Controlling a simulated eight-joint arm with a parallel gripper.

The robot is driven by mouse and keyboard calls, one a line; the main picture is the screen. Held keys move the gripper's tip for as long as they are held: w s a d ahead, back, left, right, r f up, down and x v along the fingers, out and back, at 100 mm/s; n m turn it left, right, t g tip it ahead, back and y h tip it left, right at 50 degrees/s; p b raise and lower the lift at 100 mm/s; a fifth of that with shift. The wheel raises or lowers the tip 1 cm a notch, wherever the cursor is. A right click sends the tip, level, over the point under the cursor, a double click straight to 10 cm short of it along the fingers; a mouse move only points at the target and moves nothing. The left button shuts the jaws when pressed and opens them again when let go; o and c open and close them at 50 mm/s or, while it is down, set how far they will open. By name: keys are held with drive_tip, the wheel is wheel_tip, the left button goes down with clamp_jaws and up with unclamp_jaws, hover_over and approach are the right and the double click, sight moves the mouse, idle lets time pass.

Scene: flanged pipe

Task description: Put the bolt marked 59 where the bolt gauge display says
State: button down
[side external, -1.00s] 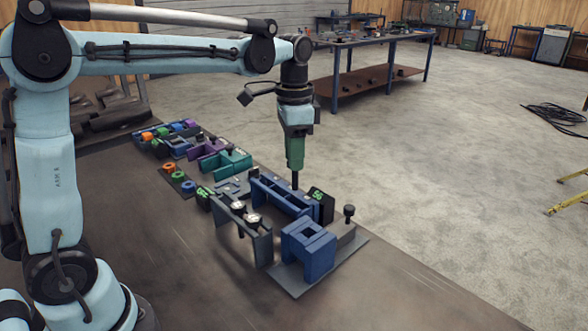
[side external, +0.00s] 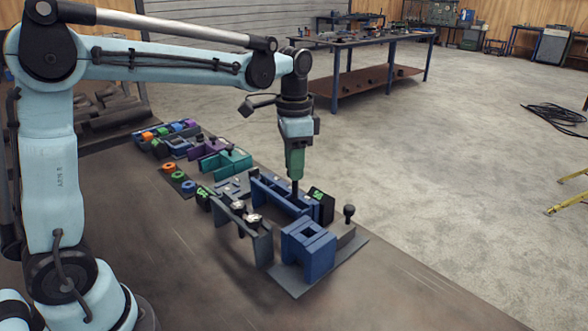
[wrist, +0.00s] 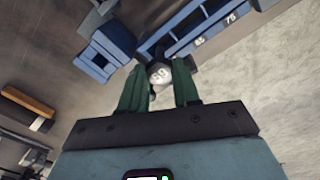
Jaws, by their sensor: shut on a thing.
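My gripper (side external: 295,176) is shut on a bolt and points straight down at the blue slotted rack (side external: 272,198). The bolt's dark shank (side external: 294,187) shows just under the fingers in the side view, at the rack's right end. I cannot tell whether it has entered the rack. In the wrist view a pale bolt head (wrist: 159,75) sits between the green fingers; its number looks like 59 but is blurred. The rack shows labels 65 and 75 in the wrist view (wrist: 205,35). A black display with green digits (side external: 318,195) stands beside the rack; its reading is unclear.
A blue block with a square opening (side external: 308,248) stands in front on a grey plate. A black bolt (side external: 349,212) stands upright to its right. A dark grey rack with pale-topped bolts (side external: 258,238) is at left. Another green-digit display (side external: 204,193) and coloured fixtures (side external: 228,160) lie farther back.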

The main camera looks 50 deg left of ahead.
sight(294, 198)
drive_tip(key=shift+f, duration=0.15)
idle(0.3)
drive_tip(key=shift+f, duration=1.65)
drive_tip(key=shift+f, duration=1.2)
drive_tip(key=shift+c, duration=1.7)
unclamp_jaws()
drive_tip(key=shift+r, duration=3.5)
drive_tip(key=shift+s, duration=0.1)
